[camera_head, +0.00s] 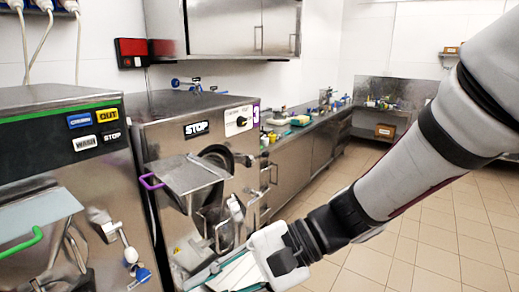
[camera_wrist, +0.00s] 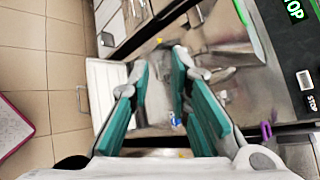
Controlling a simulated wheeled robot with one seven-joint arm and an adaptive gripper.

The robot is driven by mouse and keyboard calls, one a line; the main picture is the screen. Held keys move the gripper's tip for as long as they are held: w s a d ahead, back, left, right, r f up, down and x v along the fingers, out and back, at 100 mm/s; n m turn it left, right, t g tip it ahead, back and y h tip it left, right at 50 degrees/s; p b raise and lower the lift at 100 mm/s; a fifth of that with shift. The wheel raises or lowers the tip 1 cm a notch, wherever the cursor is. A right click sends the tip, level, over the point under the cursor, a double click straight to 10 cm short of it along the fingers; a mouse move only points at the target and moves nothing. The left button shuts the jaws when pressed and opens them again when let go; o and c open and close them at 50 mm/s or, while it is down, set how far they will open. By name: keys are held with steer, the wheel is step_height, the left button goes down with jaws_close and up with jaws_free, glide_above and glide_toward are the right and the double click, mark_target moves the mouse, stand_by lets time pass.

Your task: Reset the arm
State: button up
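My arm (camera_head: 420,155) reaches in from the right of the head view and slopes down to the left. My gripper (camera_head: 215,277) is at the bottom centre, in front of the right-hand batch freezer (camera_head: 165,140), its fingers pointing down-left. In the wrist view my gripper (camera_wrist: 160,66) shows two teal-padded fingers held apart. I see nothing gripped between them; a grey surface shows in the gap, and I cannot tell exactly what it is.
Another freezer (camera_head: 85,160) with a green-handled lid stands at left. The right-hand freezer has a metal tray with a purple handle (camera_head: 151,181) jutting out. A long counter (camera_head: 300,145) with small items runs behind. Tiled floor (camera_head: 430,235) is open at right.

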steer(key=d+r+n+t+h+b, duration=0.1)
steer(key=d+n+t+h, duration=0.2)
steer(key=d, duration=1)
steer(key=s+d+r+n+t+h+b, duration=0.1)
steer(key=d+t+h, duration=0.4)
steer(key=d+h, duration=0.5)
steer(key=d+r+n, duration=0.1)
steer(key=d, duration=0.2)
steer(key=shift+s+n, duration=0.3)
steer(key=shift+n, duration=0.1)
steer(key=shift+r, duration=0.1)
